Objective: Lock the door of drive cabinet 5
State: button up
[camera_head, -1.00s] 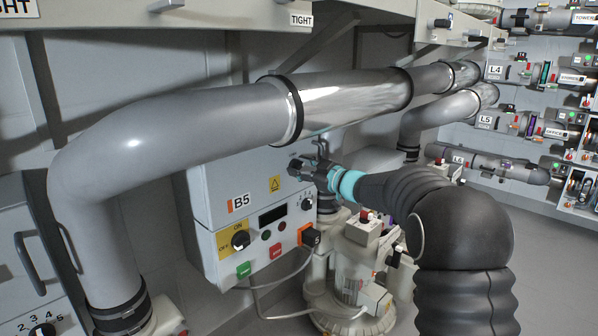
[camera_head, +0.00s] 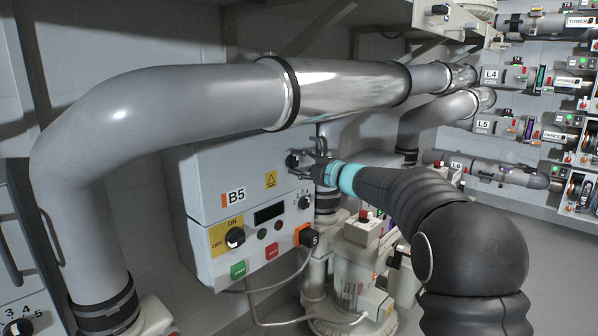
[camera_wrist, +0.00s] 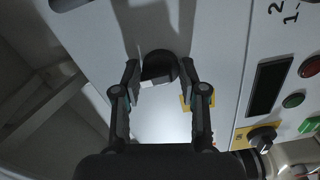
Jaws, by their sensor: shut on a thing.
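The grey drive cabinet marked B5 (camera_head: 205,180) hangs on the wall under a large pipe. My gripper (camera_head: 304,163) is at the upper right of its front face. In the wrist view, a round black knob (camera_wrist: 158,63) with a pale pointer edge sits on the cabinet front (camera_wrist: 165,128). My gripper (camera_wrist: 160,76) has one finger on each side of this knob and is shut on it. In the head view the fingers largely hide the knob. The door looks flush with the cabinet, though its edge is partly hidden.
A thick grey pipe (camera_head: 100,135) with a shiny sleeve runs just above the cabinet and my gripper. An ON/OFF rotary switch (camera_head: 235,237), buttons and a plugged cable sit lower on the panel. A pale motor unit (camera_head: 352,270) stands below. Open floor lies to the right.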

jog(key=shift+s+a+r+n+b, duration=0.1)
jog(key=shift+r+n+b, duration=0.2)
jog(key=shift+n, duration=0.35)
jog(key=shift+s+a+r+n+b, duration=0.1)
jog(key=shift+r+n+b, duration=0.2)
jog(key=shift+n, duration=0.35)
jog(key=shift+d, duration=0.1)
jog(key=o, duration=1)
jog(key=shift+c, duration=0.2)
jog(key=shift+f, duration=0.15)
jog(key=shift+f, duration=0.2)
jog(key=v, duration=1.2)
